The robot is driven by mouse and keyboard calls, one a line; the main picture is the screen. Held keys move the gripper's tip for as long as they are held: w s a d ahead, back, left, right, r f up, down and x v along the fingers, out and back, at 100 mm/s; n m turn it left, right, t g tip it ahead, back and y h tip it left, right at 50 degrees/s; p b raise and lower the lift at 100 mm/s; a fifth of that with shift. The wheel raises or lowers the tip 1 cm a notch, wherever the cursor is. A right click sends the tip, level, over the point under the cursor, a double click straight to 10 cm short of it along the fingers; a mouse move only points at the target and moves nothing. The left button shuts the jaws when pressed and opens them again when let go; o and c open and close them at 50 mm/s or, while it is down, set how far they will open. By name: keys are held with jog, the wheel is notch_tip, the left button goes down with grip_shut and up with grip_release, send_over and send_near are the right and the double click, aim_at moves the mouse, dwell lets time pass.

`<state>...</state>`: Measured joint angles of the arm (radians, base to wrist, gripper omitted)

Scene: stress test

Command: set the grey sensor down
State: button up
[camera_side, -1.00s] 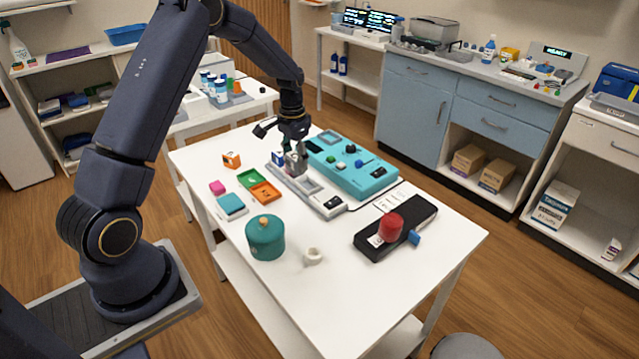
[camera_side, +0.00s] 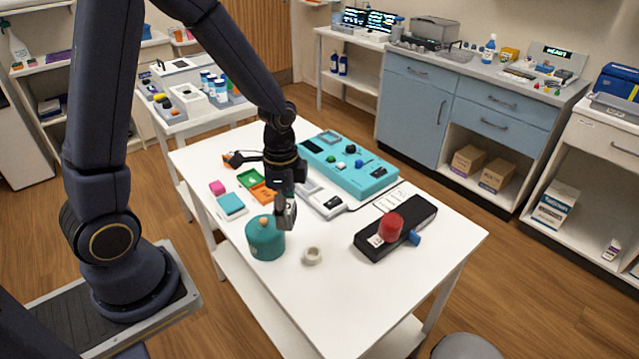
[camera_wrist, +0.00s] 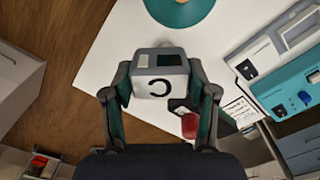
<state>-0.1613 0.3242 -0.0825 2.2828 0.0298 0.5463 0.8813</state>
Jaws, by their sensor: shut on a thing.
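The grey sensor (camera_wrist: 160,62) is held between the two fingers of my gripper (camera_wrist: 158,80) in the wrist view. It is a boxy grey piece with a white face carrying a dark curved mark. In the side view, my gripper (camera_side: 284,198) points down, shut on the sensor (camera_side: 290,215), above the white table (camera_side: 320,290). The sensor appears just right of the teal lidded pot (camera_side: 265,240) and above the small white ring (camera_side: 311,256). It looks clear of the tabletop; its exact height is hard to tell.
A black device with a red knob (camera_side: 390,226) lies to the right. The teal control box (camera_side: 350,165) and a grey-white instrument (camera_side: 325,203) stand behind. Green and orange trays (camera_side: 262,194) and a teal block (camera_side: 231,205) are at left. The table's near part is bare.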

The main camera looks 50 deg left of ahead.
jog(key=s+d+m, duration=0.8)
jog(key=s+d, duration=0.2)
jog(key=d, duration=0.2)
jog(key=shift+m, duration=0.3)
jog(key=w+d+f, duration=0.2)
jog(key=w+f, duration=0.1)
jog(key=w, duration=0.1)
jog(key=w+d+f, duration=0.2)
jog(key=w+f, duration=0.1)
jog(key=w, duration=0.1)
jog(key=w+d+f, duration=0.1)
jog(key=w+f, duration=0.2)
jog(key=w, duration=0.1)
jog(key=shift+w+d, duration=0.35)
jog(key=shift+d, duration=0.05)
jog(key=shift+w+f, duration=0.1)
jog(key=shift+f, duration=1.5)
jog(key=o, duration=1.2)
jog(key=shift+f, duration=0.1)
